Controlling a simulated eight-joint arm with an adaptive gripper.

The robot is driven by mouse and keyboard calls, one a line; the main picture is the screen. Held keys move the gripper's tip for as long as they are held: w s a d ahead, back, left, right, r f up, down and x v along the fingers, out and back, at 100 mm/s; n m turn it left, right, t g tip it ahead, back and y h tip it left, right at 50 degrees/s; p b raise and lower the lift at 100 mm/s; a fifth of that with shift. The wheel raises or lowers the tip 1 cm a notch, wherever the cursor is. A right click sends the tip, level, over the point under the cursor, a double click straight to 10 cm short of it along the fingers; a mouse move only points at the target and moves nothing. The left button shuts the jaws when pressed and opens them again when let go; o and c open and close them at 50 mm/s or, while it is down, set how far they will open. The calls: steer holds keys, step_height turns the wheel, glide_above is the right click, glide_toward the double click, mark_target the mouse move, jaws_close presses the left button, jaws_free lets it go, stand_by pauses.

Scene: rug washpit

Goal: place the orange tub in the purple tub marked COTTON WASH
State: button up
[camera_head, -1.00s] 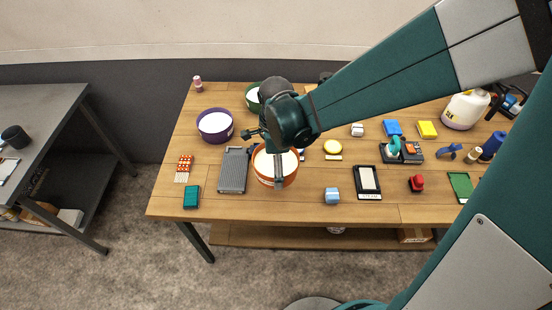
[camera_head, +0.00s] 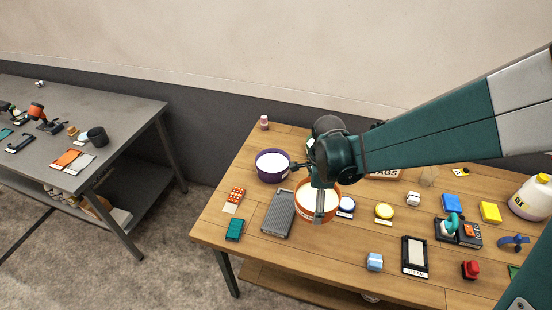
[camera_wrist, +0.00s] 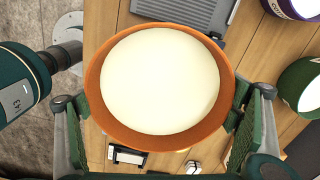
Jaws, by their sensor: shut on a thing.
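The orange tub (camera_head: 306,212) is round, with a white inside or fill. My gripper (camera_wrist: 158,115) is shut on it, with one finger at each side of its wall in the wrist view. In the head view my gripper (camera_head: 319,203) hides part of the tub. The tub is upright; I cannot tell its exact height over the table. The purple tub (camera_head: 268,178) stands behind and left of it, apart from it, with a white inside. Its edge also shows top right in the wrist view (camera_wrist: 287,10).
A grey ridged board (camera_head: 278,213) lies just left of the orange tub. A green tub (camera_wrist: 293,83) stands near the purple one, mostly hidden by my arm in the head view. A small pink bottle (camera_head: 264,122) stands behind.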

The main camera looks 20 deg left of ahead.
steer(key=w+a+r+n+p, duration=0.3)
steer(key=w+a+p, duration=0.1)
steer(key=w+a, duration=0.6)
steer(key=w+a+r+n+p, duration=0.3)
steer(key=w+a+r+p, duration=0.1)
steer(key=w+a, duration=0.7)
steer(key=shift+w+a+p, duration=0.15)
steer(key=shift+a+p, duration=0.6)
step_height(320, 180, down, 6)
steer(key=shift+p, duration=0.4)
steer(key=shift+f, duration=0.15)
step_height(320, 180, down, 4)
steer(key=shift+r, duration=0.15)
steer(key=shift+f+b, duration=0.45)
steer(key=shift+f, duration=0.15)
